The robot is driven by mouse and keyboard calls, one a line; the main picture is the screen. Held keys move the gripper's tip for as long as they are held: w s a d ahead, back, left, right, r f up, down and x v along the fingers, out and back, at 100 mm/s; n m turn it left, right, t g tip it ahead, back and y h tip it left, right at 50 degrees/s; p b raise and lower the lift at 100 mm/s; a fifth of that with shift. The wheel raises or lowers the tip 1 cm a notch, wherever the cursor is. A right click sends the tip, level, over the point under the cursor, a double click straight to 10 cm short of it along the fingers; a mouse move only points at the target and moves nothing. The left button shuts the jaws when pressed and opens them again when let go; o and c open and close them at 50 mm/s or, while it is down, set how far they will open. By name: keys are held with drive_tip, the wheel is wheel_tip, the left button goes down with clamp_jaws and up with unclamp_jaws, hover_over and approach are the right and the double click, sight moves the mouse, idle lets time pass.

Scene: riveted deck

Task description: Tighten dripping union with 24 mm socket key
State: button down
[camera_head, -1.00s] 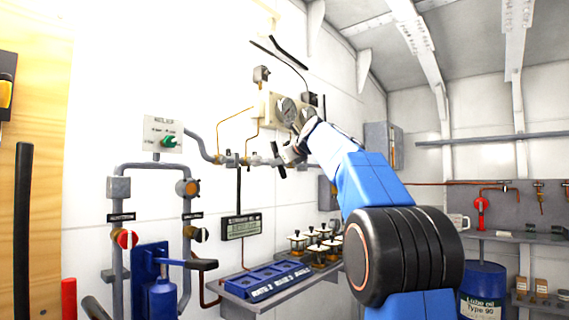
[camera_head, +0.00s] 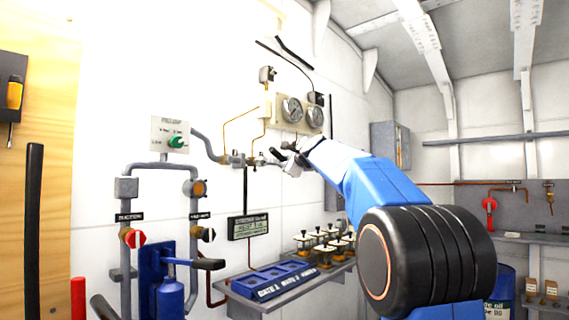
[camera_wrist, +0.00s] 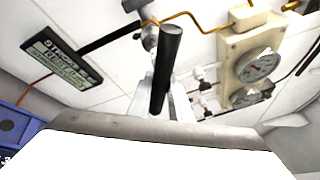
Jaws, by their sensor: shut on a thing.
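My gripper (camera_head: 290,157) is in front of the wall pipework, just below the gauge panel. In the wrist view its pale fingers (camera_wrist: 168,103) are shut on a dark cylindrical bar, which I take to be the socket key (camera_wrist: 168,65). The bar points up and away from the gripper; its far working end cannot be made out. The pipe run with metal and brass unions (camera_head: 240,160) lies just left of my gripper in the head view. A fitting on it shows beyond the bar in the wrist view (camera_wrist: 149,36). No drip can be made out, nor whether the key touches a union.
The gauge panel (camera_head: 272,107) is close above the gripper, with thin brass tubes beside it. A shelf (camera_head: 318,281) holds a blue tray (camera_head: 272,282) and several brass-and-white fittings. Left stand valves and a blue pump.

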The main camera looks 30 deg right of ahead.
drive_tip(key=shift+n+t, duration=0.4)
drive_tip(key=shift+n, duration=0.5)
drive_tip(key=shift+d+r+n+t+y, duration=0.15)
drive_tip(key=shift+n+t, duration=0.15)
drive_tip(key=shift+n, duration=0.45)
drive_tip(key=shift+a+n+t+y, duration=0.15)
drive_tip(key=shift+n+t, duration=0.15)
drive_tip(key=shift+n, duration=0.45)
drive_tip(key=shift+d, duration=0.1)
drive_tip(key=shift+r+n+t+y, duration=0.1)
drive_tip(key=shift+n+t+y, duration=0.35)
drive_tip(key=shift+n, duration=1.05)
drive_tip(key=shift+r+n+t+y, duration=0.1)
drive_tip(key=shift+n+t+y, duration=0.35)
drive_tip(key=shift+n, duration=1.05)
drive_tip(key=shift+w+a, duration=0.3)
drive_tip(key=shift+w, duration=0.3)
drive_tip(key=shift+w+a, duration=0.25)
drive_tip(key=shift+w, duration=0.35)
